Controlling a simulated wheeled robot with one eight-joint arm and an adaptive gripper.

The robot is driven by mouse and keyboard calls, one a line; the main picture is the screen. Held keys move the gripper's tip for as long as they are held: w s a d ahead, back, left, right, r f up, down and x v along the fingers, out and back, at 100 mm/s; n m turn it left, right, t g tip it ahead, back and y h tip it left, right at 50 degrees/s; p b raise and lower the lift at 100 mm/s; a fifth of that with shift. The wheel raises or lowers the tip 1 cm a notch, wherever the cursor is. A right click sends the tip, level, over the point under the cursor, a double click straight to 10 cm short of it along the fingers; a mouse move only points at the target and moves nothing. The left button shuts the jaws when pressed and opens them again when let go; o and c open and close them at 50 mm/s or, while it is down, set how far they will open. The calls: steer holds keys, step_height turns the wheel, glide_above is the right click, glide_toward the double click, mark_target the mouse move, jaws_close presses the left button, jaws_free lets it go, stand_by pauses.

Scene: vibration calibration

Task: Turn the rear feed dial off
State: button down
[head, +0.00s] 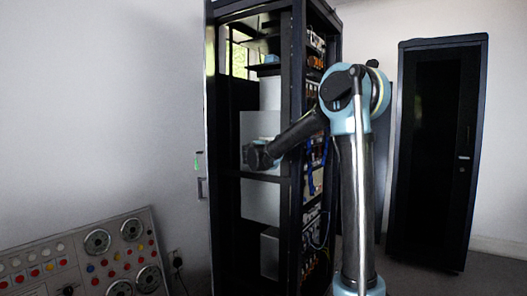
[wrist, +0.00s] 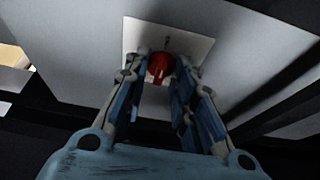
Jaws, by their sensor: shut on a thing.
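The rear feed dial, a red knob (wrist: 160,66) on a pale square plate (wrist: 190,45), shows in the wrist view at the upper middle. My gripper (wrist: 160,78) is around the red knob, one finger on each side, and shut on it. In the head view my arm reaches into the open rack cabinet (head: 297,60), and the wrist (head: 258,155) is in front of a grey panel (head: 262,128). The dial and my fingertips are hidden in the head view. The dial's exact pointing direction is hard to tell.
A control panel (head: 75,262) with several dials and coloured buttons stands at the lower left. A closed dark cabinet (head: 436,150) stands at the right. Wires and equipment (head: 316,150) line the rack's right side. Dark frame bars border the plate in the wrist view.

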steer(key=shift+f, duration=0.1)
stand_by(0.3)
steer(key=c, duration=1.3)
jaws_free()
steer(key=shift+c, duration=0.2)
steer(key=s+a, duration=0.1)
steer(key=s, duration=1)
steer(key=shift+s+a, duration=0.35)
steer(key=shift+a, duration=0.05)
steer(key=shift+f, duration=0.1)
